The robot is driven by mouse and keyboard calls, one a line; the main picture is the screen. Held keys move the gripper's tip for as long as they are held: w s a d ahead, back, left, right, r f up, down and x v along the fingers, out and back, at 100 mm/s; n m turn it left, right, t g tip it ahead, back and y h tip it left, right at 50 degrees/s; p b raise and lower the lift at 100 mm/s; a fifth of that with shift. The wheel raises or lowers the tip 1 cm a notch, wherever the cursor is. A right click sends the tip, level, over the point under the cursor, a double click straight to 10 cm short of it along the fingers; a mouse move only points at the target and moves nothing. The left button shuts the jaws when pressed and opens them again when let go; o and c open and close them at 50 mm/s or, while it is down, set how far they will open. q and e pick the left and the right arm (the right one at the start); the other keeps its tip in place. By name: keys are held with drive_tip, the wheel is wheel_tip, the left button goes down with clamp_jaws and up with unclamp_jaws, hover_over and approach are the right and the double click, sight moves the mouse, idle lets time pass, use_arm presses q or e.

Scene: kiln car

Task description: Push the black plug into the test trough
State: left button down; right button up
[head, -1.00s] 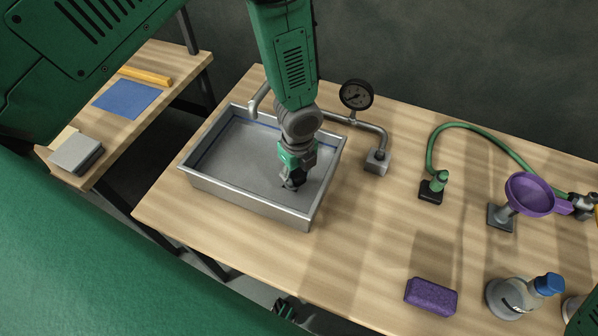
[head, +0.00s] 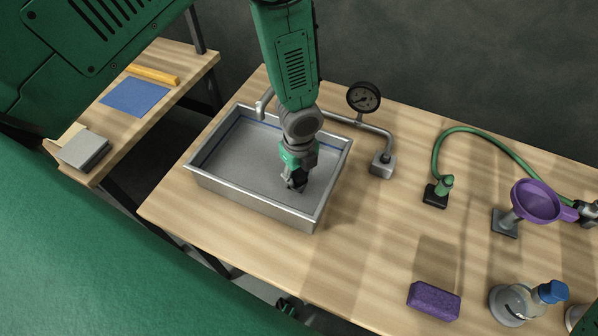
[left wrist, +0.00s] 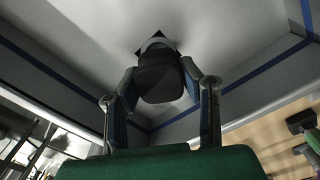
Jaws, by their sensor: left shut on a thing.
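The test trough (head: 255,200) is a grey metal basin with a blue line around its inner walls, on the wooden table. My left gripper (head: 297,182) reaches down into it, near the right part of the floor. In the left wrist view the left gripper (left wrist: 160,95) is shut on the black plug (left wrist: 158,80), a dark rounded piece between both fingers. A dark angular patch and a greyish band show just beyond the plug, against the trough floor. I cannot tell whether the plug touches the floor or sits in an opening. My right gripper is not clearly in view.
To the right are a green hose (head: 490,138), a purple funnel (head: 537,202), a purple sponge (head: 434,300) and a blue-capped flask (head: 515,303). A side table (head: 170,95) stands left.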

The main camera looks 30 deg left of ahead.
use_arm(q)
drive_tip(key=shift+a+f, duration=0.15)
drive_tip(key=shift+a, duration=0.1)
drive_tip(key=shift+d+f+b, duration=0.15)
drive_tip(key=shift+f+b, duration=0.3)
drive_tip(key=shift+f, duration=0.05)
drive_tip(key=shift+f+b, duration=0.35)
drive_tip(key=shift+f, duration=0.25)
drive_tip(key=c, duration=1)
unclamp_jaws()
drive_tip(key=shift+r, duration=0.15)
drive_tip(key=shift+r+p, duration=2.25)
drive_tip(key=shift+r, duration=1.7)
